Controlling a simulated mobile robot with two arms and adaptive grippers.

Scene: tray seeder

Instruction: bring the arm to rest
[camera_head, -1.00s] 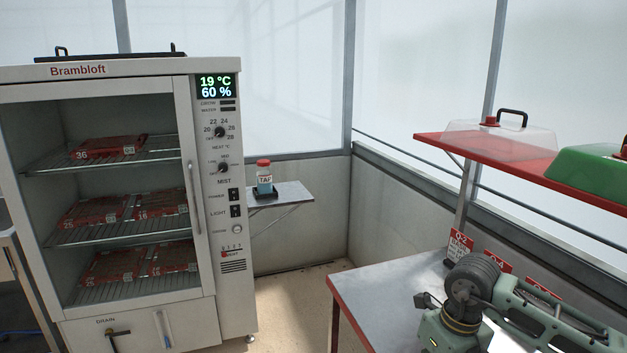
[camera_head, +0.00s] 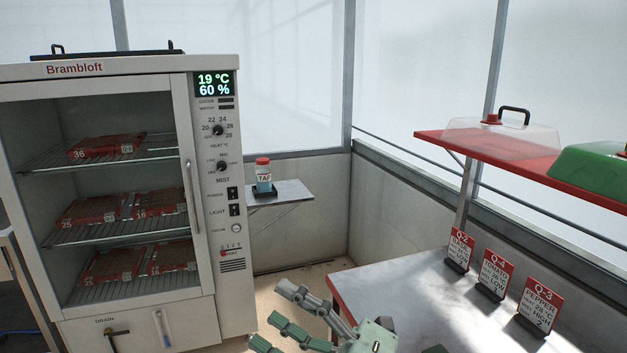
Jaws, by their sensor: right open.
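My right gripper (camera_head: 278,314) is at the bottom middle, low in front of the red-edged bench. Its green and grey fingers are spread and point left, with nothing between them. The lower part of the hand is cut off by the picture's edge, and most of the arm is out of view. My left gripper is not in view.
A Brambloft cabinet (camera_head: 209,285) with red trays on its shelves stands at left. A TAP bottle (camera_head: 264,181) stands on a small wall shelf (camera_head: 294,190). The bench (camera_head: 400,290) holds signs Q-2 (camera_head: 460,246), Q-4 (camera_head: 494,272) and Q-3 (camera_head: 539,304). A red shelf (camera_head: 455,146) holds a clear cover (camera_head: 525,137) and a green one (camera_head: 600,172).

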